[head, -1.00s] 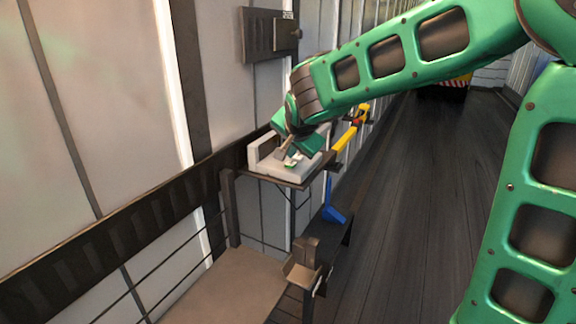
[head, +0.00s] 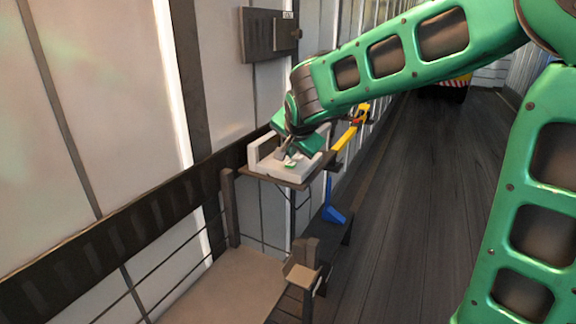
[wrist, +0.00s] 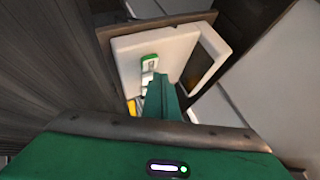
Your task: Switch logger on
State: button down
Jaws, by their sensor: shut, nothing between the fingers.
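The logger is probably the white device (head: 262,152) on a small dark wall shelf; it has a flat base and a raised back. In the wrist view its pale base (wrist: 126,47) fills the upper middle. A small green-and-white switch plate (wrist: 149,62) is set on this base; it shows as a green-white spot in the head view (head: 291,163). My gripper (wrist: 158,80) is shut and empty, with its fingertips right at the near end of the switch plate. The fingers hide part of the plate, and I cannot tell whether they touch it or which way the switch stands.
A grey box (head: 262,36) hangs on the wall above the shelf (head: 290,183). A yellow object (head: 345,143) and a blue one (head: 333,204) are just right of and below the shelf. A brown bench (head: 225,285) stands in front. The dark floor to the right is clear.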

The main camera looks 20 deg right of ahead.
aim_at(291, 165)
jog(key=shift+f, duration=0.35)
jog(key=shift+f, duration=0.55)
dwell(0.9)
jog(key=shift+r, duration=1)
jog(key=shift+r, duration=0.1)
jog(key=shift+r, duration=2.4)
